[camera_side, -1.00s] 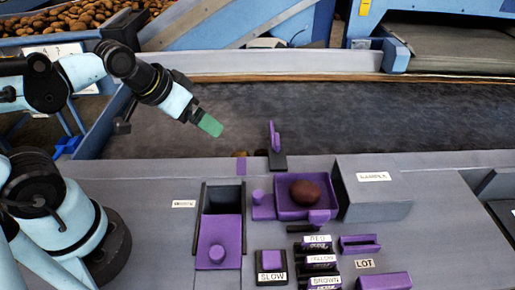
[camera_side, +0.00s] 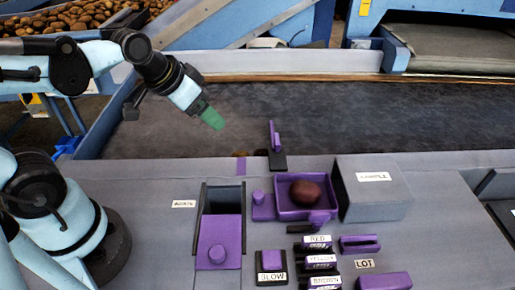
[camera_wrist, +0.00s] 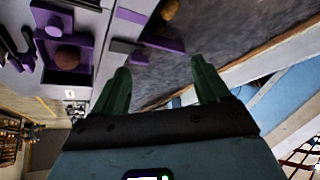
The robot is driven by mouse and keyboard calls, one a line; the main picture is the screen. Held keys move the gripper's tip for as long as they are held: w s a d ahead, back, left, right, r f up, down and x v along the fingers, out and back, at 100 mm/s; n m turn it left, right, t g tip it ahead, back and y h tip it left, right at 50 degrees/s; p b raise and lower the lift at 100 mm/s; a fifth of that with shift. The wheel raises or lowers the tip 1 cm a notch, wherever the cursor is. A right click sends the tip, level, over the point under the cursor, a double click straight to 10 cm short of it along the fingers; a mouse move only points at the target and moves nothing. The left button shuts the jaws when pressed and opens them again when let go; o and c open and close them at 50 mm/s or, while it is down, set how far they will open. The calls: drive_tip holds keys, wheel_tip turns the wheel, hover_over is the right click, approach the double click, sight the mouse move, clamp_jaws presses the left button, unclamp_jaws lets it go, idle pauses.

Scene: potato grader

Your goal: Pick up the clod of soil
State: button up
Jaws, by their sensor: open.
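My gripper (camera_side: 212,120) is open and empty, held above the dark belt with its green fingers pointing down and right. In the wrist view its two fingers (camera_wrist: 160,78) are spread apart over the belt. A yellowish-brown lump (camera_wrist: 169,9) lies on the belt at the top of the wrist view, beyond the fingers; whether it is the clod of soil or a potato I cannot tell. In the side view the near edge of the belt is mostly hidden by the console. A dark reddish-brown lump (camera_side: 305,193) sits in a purple tray (camera_side: 284,212), away from my gripper.
The grey belt (camera_side: 350,115) is largely bare. The console along its near side carries an upright purple paddle (camera_side: 274,137), a grey box (camera_side: 372,200), a purple-lidded bin (camera_side: 218,240) and several labelled controls. A crate of potatoes (camera_side: 80,22) stands at the back left.

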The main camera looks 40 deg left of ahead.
drive_tip(key=w+a+f+m+g+h, duration=0.1)
drive_tip(key=w+f+m+g, duration=0.2)
drive_tip(key=w, duration=0.4)
drive_tip(key=m+h, duration=0.2)
drive_tip(key=m, duration=0.2)
approach(257, 151)
drive_tip(key=shift+m, duration=0.3)
drive_tip(key=x, duration=0.4)
drive_tip(key=shift+w+a+f, duration=0.1)
drive_tip(key=shift+d+x, duration=0.2)
drive_tip(key=shift+x, duration=2.8)
drive_tip(key=c, duration=1.1)
